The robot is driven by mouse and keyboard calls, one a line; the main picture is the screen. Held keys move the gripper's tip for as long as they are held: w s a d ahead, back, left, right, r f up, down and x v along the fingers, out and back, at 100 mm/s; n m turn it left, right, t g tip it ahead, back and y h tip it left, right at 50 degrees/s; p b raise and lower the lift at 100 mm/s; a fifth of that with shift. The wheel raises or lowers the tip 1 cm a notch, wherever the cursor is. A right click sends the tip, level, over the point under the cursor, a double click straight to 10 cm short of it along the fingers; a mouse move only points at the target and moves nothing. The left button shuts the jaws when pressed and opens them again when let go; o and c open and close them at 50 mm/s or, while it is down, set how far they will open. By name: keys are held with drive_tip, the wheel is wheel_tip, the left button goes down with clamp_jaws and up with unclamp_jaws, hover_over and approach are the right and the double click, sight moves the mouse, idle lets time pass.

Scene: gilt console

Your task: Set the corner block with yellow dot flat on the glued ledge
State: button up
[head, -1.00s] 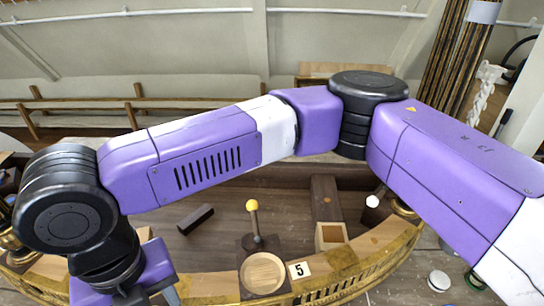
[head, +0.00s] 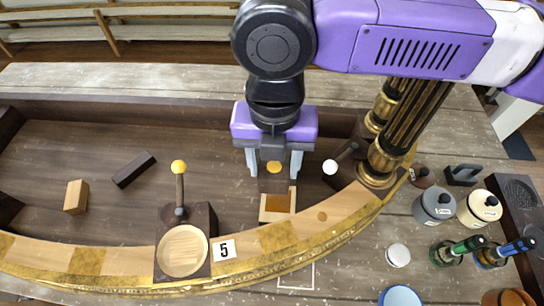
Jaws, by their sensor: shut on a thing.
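My gripper (head: 273,164) points down at the middle of the head view. Its two pale fingers are shut on the corner block (head: 274,185), a dark brown piece with a yellow dot on its upper part. Just below it in the picture is the ledge (head: 278,215), pale wood with a brown patch that looks like glue. It sits at the inner side of the curved gilt rail. The block's lower end overlaps the far edge of the ledge in view. I cannot tell whether they touch.
A yellow-knobbed lever with a round wooden pad (head: 183,250) stands left, beside a "5" label (head: 224,250). A white-knobbed lever (head: 345,155) stands close right of my gripper. Loose dark (head: 134,170) and tan (head: 76,197) blocks lie left. Pots (head: 434,205) and bottles crowd the right.

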drive_tip(key=shift+w+d+f, duration=0.1)
drive_tip(key=shift+d+f, duration=0.25)
drive_tip(key=shift+w+d+f+b, duration=0.1)
drive_tip(key=shift+d+f+b, duration=0.15)
drive_tip(key=shift+f+b, duration=0.5)
wheel_tip(320, 180, down, 3)
drive_tip(key=b, duration=0.3)
drive_tip(key=shift+f, duration=0.1)
drive_tip(key=shift+f+b, duration=0.7)
drive_tip(key=shift+f, duration=1.1)
drive_tip(key=shift+p, duration=0.3)
drive_tip(key=shift+f, duration=0.3)
drive_tip(key=o, duration=1.5)
